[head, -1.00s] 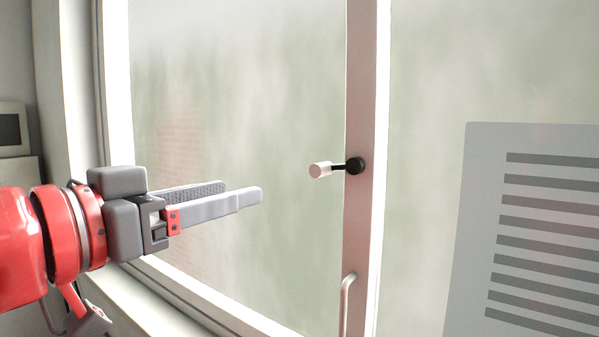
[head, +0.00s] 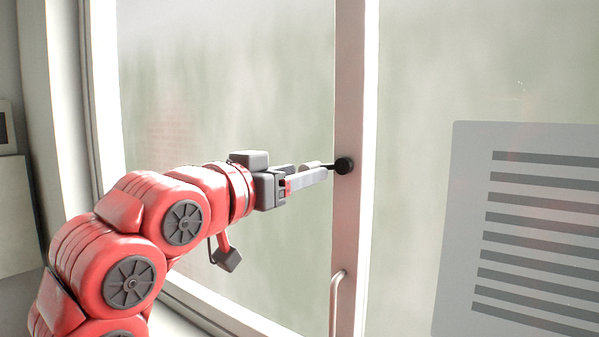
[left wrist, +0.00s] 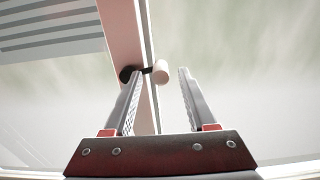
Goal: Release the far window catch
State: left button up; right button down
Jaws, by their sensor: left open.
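The window catch has a black round base (head: 344,166) on the pale window frame post and a short black arm with a whitish knob (head: 309,165). The knob points left in the head view. My left gripper (head: 316,172) is open at the catch, its fingers partly hiding the knob. In the left wrist view the knob (left wrist: 161,71) shows between the two open fingers (left wrist: 160,84), near their tips. I cannot tell whether either finger touches it. My right gripper is not in view.
The window post (head: 351,90) stands between two large panes. A fixed metal handle (head: 338,300) is low on the post. A grey panel with dark slats (head: 470,220) stands at the right. A sill and a wall are at the left.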

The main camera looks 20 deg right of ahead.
pick_arm(q)
jog(key=shift+w+d, duration=0.2)
jog(key=shift+d, duration=0.05)
grip_shut()
jog(key=shift+a+r+m, duration=0.1)
jog(key=shift+r+m, duration=0.3)
jog(key=shift+m, duration=0.6)
grip_release()
